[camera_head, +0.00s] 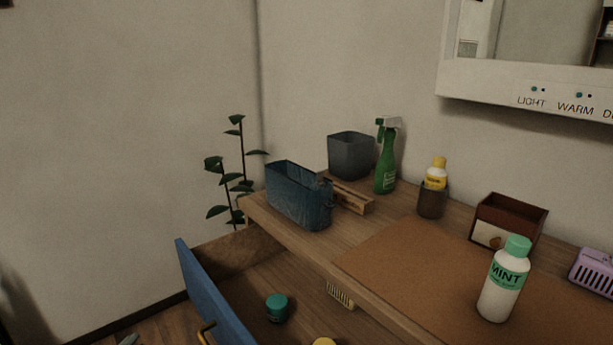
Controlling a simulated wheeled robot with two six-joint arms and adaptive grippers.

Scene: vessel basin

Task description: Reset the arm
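Neither of my grippers can be made out in the head view. A small grey shape (128,340) is cut off by the bottom edge at the left, and I cannot tell what it is. The blue-fronted drawer (212,292) with a brass handle stands open below the wooden counter (345,268). A teal-lidded jar (277,307) and a yellow-topped item (323,342) are in the drawer.
On the counter stand a blue bin (298,197), grey bin (351,153), green spray bottle (386,165), yellow bottle in a cup (432,200), brown box (510,222), mint bottle (503,285) and purple basket (595,270). A brown mat (415,270) is mostly clear.

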